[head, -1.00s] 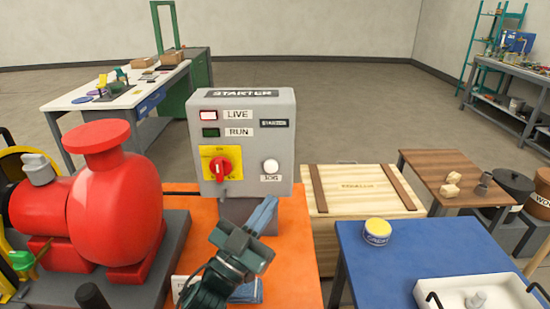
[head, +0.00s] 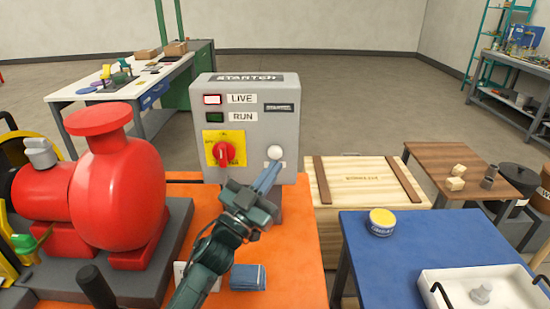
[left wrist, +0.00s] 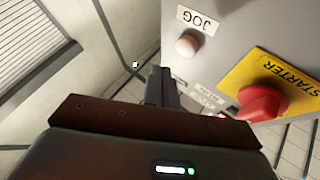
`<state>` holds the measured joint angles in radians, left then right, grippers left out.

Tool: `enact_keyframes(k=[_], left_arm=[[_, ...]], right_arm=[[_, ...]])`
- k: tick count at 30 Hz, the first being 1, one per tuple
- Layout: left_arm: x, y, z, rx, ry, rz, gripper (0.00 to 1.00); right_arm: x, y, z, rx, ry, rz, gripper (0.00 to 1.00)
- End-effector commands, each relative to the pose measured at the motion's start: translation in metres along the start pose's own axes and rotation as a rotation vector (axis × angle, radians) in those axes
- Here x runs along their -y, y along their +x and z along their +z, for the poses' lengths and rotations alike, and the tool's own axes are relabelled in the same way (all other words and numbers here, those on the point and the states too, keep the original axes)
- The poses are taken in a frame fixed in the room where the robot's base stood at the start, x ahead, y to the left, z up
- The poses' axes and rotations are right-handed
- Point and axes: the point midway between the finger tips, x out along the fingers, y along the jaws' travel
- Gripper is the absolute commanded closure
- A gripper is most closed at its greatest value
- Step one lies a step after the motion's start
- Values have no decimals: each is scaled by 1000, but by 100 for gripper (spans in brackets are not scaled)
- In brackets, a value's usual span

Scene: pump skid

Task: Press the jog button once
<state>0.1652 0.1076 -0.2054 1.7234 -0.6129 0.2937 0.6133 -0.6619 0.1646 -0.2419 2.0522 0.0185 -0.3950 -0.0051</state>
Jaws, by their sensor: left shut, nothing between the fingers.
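The grey starter box (head: 262,95) stands upright on the orange bench, facing me. Its round white jog button (head: 275,152) is at the lower right of the front, and it also shows in the left wrist view (left wrist: 188,44). My left gripper (head: 272,172) is shut and empty, its fingertips just below the button in the head view. In the left wrist view the fingertips (left wrist: 161,74) appear apart from the button. The JOG label is partly hidden by the fingers in the head view. My right gripper is not in view.
A red rotary knob (head: 224,153) on a yellow plate sits left of the button. The LIVE lamp (head: 212,99) looks lit and the RUN lamp (head: 215,118) dark. A red pump (head: 120,200) stands left; a wooden crate (head: 366,182) and blue table (head: 430,240) are right.

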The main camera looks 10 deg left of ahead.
Motion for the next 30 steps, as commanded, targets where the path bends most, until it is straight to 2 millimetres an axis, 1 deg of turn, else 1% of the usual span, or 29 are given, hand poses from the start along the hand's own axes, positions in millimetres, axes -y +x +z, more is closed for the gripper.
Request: enact_keyframes(k=[3, 9, 17, 30], left_arm=[[6, 8, 6, -1, 1, 1, 100], [10, 14, 9, 0, 1, 0, 100], [10, 14, 10, 0, 0, 0, 100], [10, 14, 10, 0, 0, 0, 100]], right_arm=[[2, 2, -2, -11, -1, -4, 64], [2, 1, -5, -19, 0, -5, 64], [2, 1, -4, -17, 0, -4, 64], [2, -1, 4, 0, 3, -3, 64]])
